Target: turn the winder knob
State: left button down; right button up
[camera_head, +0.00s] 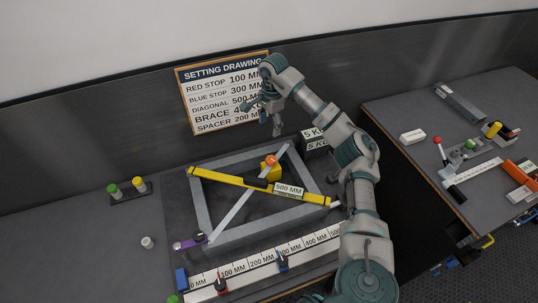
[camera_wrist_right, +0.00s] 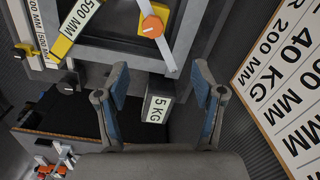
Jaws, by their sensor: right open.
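An orange knob (camera_head: 271,160) sits on a yellow block (camera_head: 267,172) inside the grey frame (camera_head: 205,205), beside the crossing of a yellow bar (camera_head: 230,180) and a pale diagonal strip (camera_head: 238,212). It looks like the winder knob. In the right wrist view the orange knob (camera_wrist_right: 152,27) is beyond the fingertips, near the top edge. My right gripper (camera_head: 263,118) is open and empty, above and behind the frame in front of the sign; its spread fingers also show in the right wrist view (camera_wrist_right: 160,82). My left gripper is not in view.
The setting drawing sign (camera_head: 220,92) hangs close behind the right gripper. Blocks marked 5 KG (camera_head: 316,143) stand by the frame's back right corner. A white ruler rail (camera_head: 250,275) runs along the front. A second table (camera_head: 405,110) with tools is at right.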

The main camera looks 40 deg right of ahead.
jog(key=d, duration=0.1)
jog(key=b, duration=0.2)
send_over(271, 158)
jog(key=shift+g+h, duration=0.3)
jog(key=shift+h, duration=0.1)
jog(key=f, duration=0.8)
jog(key=shift+s+a+f, duration=0.1)
jog(key=shift+a+f, duration=0.1)
jog(key=shift+f, duration=0.15)
jog(key=f, duration=0.2)
jog(key=d+f, duration=0.1)
jog(key=f, duration=0.3)
jog(key=shift+d+f, duration=0.25)
jog(key=shift+a+f, duration=0.1)
jog(key=shift+f, duration=0.25)
jog(key=shift+a+f, duration=0.15)
jog(key=shift+a, duration=0.5)
jog(key=shift+d, duration=0.1)
jog(key=c, duration=0.7)
jog(key=shift+d, duration=0.2)
jog(key=c, duration=0.4)
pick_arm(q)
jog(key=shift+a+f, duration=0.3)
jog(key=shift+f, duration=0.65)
pick_arm(e)
jog(key=shift+c, duration=0.2)
